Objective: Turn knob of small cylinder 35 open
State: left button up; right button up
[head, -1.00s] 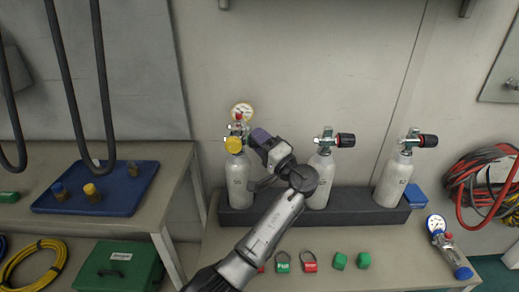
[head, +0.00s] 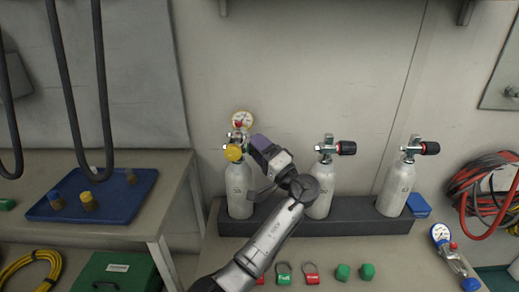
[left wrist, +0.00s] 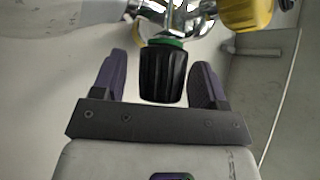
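The leftmost small cylinder (head: 238,190) stands upright in the dark rack, with a yellow fitting (head: 233,153) and a round gauge (head: 242,119) on its valve. Its label is too small to read. My left gripper (head: 253,147) is at the right side of its valve. In the left wrist view the black valve knob (left wrist: 163,75), with a green ring at its base, sits between my two open fingers (left wrist: 160,62). A gap shows at the left finger; the right finger is close to the knob, and contact cannot be told. My right gripper is not in view.
Two more cylinders, middle (head: 320,188) and right (head: 396,188), stand in the rack (head: 350,228) with black knobs pointing right. Padlocks (head: 311,274) and green caps (head: 367,271) lie in front. A blue tray (head: 125,205) is at left, red hoses (head: 483,190) at right.

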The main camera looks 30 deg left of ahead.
pick_arm(q)
jog(key=shift+s+d+f+p, duration=0.15)
jog(key=shift+d+p, duration=0.15)
jog(key=shift+d, duration=0.25)
jog(key=p+v, duration=0.3)
jog(key=v, duration=0.9)
jog(key=shift+s+d+f, duration=0.1)
jog(key=shift+s+d, duration=0.05)
jog(key=shift+d, duration=0.2)
